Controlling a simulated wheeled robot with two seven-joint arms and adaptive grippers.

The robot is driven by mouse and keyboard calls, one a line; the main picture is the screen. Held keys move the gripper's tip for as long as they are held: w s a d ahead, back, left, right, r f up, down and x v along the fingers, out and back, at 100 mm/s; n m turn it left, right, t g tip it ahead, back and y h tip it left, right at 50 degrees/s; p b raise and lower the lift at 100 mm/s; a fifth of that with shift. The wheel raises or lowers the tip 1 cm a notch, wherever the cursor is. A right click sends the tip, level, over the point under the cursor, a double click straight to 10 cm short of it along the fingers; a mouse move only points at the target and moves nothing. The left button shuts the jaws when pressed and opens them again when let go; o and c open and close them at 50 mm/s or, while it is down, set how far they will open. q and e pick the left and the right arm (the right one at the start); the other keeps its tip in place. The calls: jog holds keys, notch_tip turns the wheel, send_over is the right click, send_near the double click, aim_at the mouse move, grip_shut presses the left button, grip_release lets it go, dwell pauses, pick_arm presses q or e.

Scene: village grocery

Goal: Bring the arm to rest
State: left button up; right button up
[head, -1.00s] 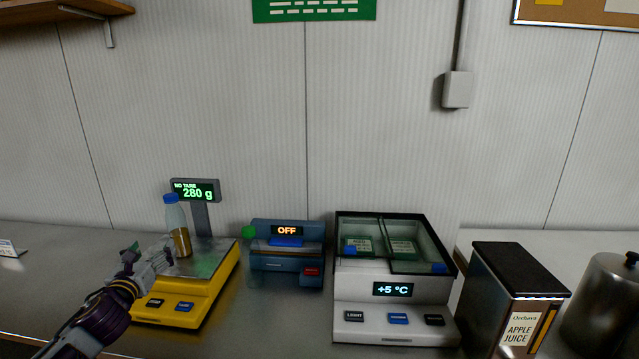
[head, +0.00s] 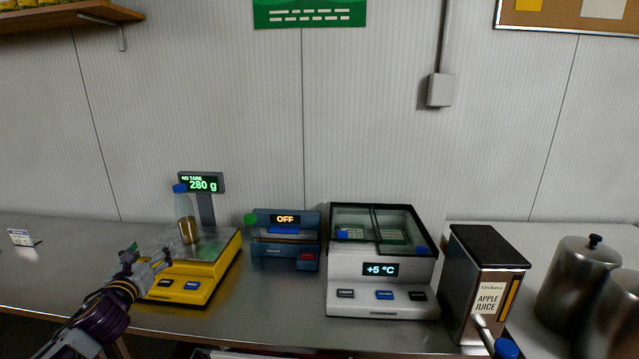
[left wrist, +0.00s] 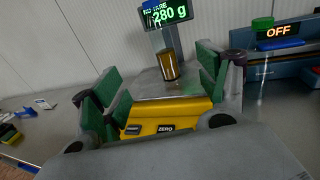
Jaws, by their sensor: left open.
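My left arm comes in from the lower left of the head view. Its gripper (head: 150,261) is open and empty, in front of the left side of the yellow scale (head: 212,279). In the left wrist view, the green-padded fingers (left wrist: 160,88) stand wide apart with the scale beyond them. A bottle (head: 187,222) with a blue cap and brown contents stands upright on the scale's plate, clear of the fingers. The scale's display (head: 201,184) reads 280 g. My right gripper is not in view.
Right of the scale stand a blue device (head: 286,250) reading OFF, a white cooler (head: 381,295) reading +5 °C, an apple juice dispenser (head: 485,290) and metal pots (head: 577,285). A small card (head: 20,237) stands far left. The counter between card and scale is clear.

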pick_arm(q)
jog(key=s+d+f+n+g, duration=0.35)
jog(key=s+f+n, duration=0.25)
jog(key=f+n, duration=0.25)
jog(key=s+d+f+n+g, duration=0.3)
jog(key=s+d+f+n, duration=0.3)
jog(key=f, duration=0.4)
jog(key=s+d+f+n+g+h, duration=0.2)
jog(key=s+d+f+n+g, duration=0.25)
jog(key=s+d+n, duration=0.4)
jog(key=s+d+f+n+g+h, duration=0.1)
jog(key=s+d+f+n+g, duration=0.3)
jog(key=s+n, duration=0.7)
jog(key=s+a+f+m, duration=0.1)
jog(key=s+f, duration=0.1)
jog(key=f, duration=1.5)
jog(key=s+f+m, duration=0.1)
jog(key=s+f, duration=0.1)
jog(key=f, duration=1.4)
jog(key=s+a+f, duration=0.3)
jog(key=s+f, duration=0.7)
jog(key=s+a+f+g, duration=0.1)
jog(key=s+a+f, duration=0.3)
jog(key=s+f, duration=0.6)
jog(key=shift+s+f+y, duration=0.2)
jog(key=shift+s+y, duration=0.2)
jog(key=shift+s, duration=0.05)
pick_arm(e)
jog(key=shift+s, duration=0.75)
